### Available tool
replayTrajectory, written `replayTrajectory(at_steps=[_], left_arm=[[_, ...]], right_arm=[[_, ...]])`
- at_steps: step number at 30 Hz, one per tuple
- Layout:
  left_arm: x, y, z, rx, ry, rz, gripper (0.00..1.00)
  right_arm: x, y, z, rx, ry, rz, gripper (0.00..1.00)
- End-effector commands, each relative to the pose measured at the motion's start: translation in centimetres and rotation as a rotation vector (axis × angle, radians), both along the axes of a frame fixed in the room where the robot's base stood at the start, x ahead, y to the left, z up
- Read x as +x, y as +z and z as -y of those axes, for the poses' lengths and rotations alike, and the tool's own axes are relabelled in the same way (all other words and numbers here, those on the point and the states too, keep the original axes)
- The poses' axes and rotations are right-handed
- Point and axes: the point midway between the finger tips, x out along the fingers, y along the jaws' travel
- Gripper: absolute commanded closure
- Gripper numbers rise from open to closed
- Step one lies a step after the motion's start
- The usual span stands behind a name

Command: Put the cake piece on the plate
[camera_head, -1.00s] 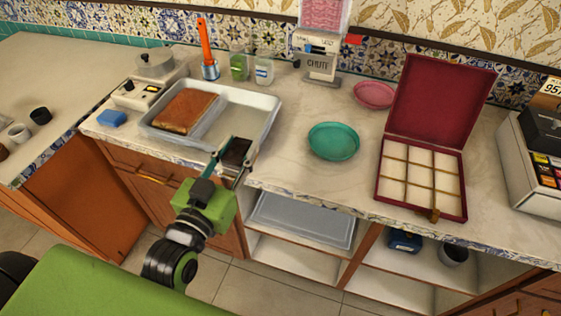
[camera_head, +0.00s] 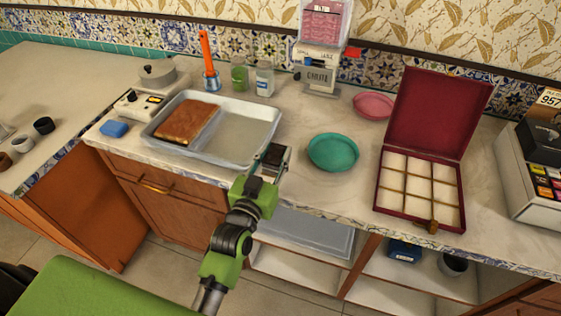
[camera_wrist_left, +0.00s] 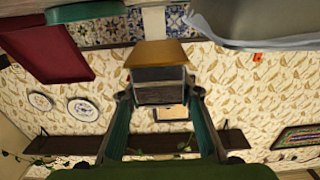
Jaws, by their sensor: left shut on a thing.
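My left gripper (camera_head: 270,161) is shut on a dark cake piece (camera_head: 275,154), held by the counter's front edge between the tray and the teal plate. In the left wrist view, both fingers of the left gripper (camera_wrist_left: 160,94) press the sides of the cake piece (camera_wrist_left: 158,73), which shows a golden-brown face and darker layers. The teal plate (camera_head: 333,152) lies empty to the right of the gripper; part of it shows in the left wrist view (camera_wrist_left: 85,11). A pink plate (camera_head: 374,105) lies farther back. My right gripper is not in view.
The metal tray (camera_head: 245,103) holds a larger brown cake (camera_head: 187,122) on its left side. An open red box (camera_head: 420,190) with empty compartments stands right of the teal plate. A scale (camera_head: 321,77) stands behind. Bare counter lies around the teal plate.

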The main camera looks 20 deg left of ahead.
Motion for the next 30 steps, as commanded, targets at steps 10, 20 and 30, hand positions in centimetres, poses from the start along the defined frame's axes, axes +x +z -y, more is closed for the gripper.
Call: replayTrajectory(at_steps=[10,20,30], left_arm=[[2.1,-2.6,0.8,0.0,0.0,0.001,0.91],[2.0,-5.2,0.8,0.001,0.0,0.002,0.91],[2.0,-5.6,0.8,0.0,0.0,0.001,0.64]], right_arm=[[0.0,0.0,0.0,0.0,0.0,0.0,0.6],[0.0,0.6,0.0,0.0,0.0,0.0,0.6],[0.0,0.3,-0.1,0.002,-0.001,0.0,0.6]])
